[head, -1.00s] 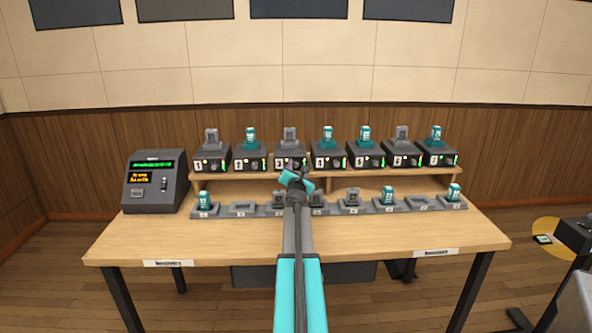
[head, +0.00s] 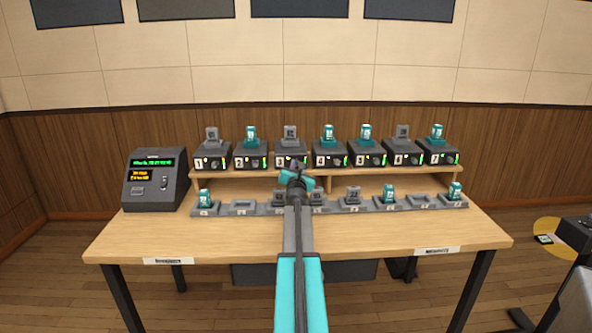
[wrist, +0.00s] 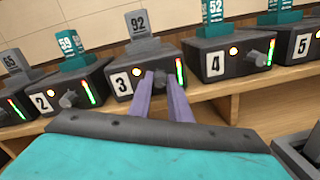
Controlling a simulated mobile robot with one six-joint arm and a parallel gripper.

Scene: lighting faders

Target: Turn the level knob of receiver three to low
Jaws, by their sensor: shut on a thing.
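Receiver three (wrist: 124,83) is a dark box with a white "3" label, a yellow light and a coloured level bar. A grey piece marked 92 (wrist: 138,24) stands on top. My gripper (wrist: 163,78) is shut on the level knob (wrist: 159,77), with its two purple fingers on either side. The fingers hide most of the knob, so its pointer direction cannot be read. In the head view, receiver three (head: 283,159) is on the upper shelf and my gripper (head: 298,168) reaches its front.
Receiver two (wrist: 62,97) and receiver four (wrist: 230,62) stand close on either side. A lower row of charging slots (head: 240,208) lies below the shelf. A console with a screen (head: 155,180) stands at the left of the table (head: 200,245).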

